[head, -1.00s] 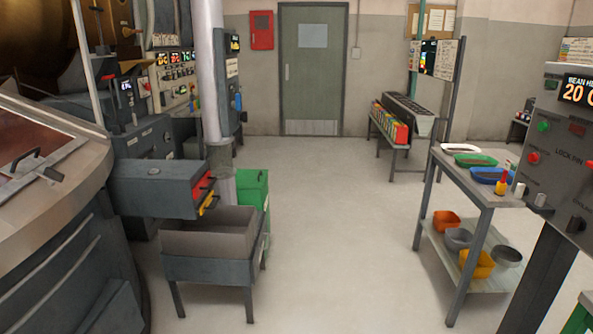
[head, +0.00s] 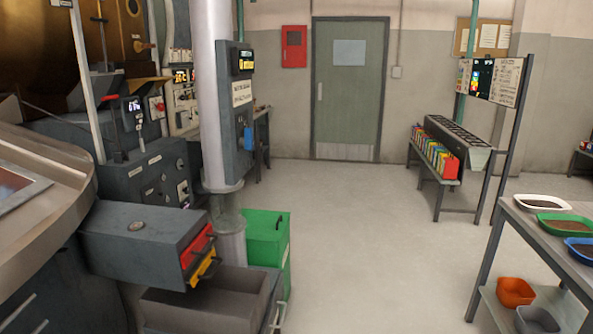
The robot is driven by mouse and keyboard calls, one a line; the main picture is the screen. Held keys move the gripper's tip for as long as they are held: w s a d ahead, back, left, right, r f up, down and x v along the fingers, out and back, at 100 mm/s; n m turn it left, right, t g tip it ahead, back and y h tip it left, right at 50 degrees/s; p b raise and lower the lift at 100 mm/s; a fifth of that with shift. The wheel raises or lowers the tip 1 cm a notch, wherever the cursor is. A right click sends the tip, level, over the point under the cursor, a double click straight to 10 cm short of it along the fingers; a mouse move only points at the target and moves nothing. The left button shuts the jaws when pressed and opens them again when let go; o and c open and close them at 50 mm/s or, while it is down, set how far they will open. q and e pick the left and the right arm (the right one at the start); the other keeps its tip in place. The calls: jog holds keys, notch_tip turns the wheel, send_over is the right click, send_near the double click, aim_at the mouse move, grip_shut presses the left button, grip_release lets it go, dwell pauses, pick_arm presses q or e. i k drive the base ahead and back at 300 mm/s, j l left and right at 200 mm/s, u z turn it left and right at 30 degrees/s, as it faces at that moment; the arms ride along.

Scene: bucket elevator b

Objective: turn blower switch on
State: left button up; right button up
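I cannot tell which control is the blower switch. A dark control panel (head: 243,95) with a lit display, labels and a blue item low on it stands beside the pale vertical pipe. A grey cabinet (head: 145,185) with small knobs or switches stands at the left. Another panel with lit displays (head: 182,85) is partly hidden behind the pipe. The small markings are too small to read. Neither of my grippers is in view.
A grey box with red and yellow handles (head: 150,245), an open grey bin (head: 205,310) and a green box (head: 265,240) stand at left. A table with trays (head: 520,230) is at right. The floor (head: 370,240) between is clear, up to a green door (head: 348,95).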

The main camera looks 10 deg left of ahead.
aim_at(258, 154)
jog(key=i+u, duration=0.25)
jog(key=i+l+u, duration=0.25)
jog(key=i, duration=0.25)
jog(key=i+l+u, duration=0.5)
jog(key=i+u, duration=0.15)
jog(key=i+l+u, duration=0.4)
jog(key=k+j, duration=0.05)
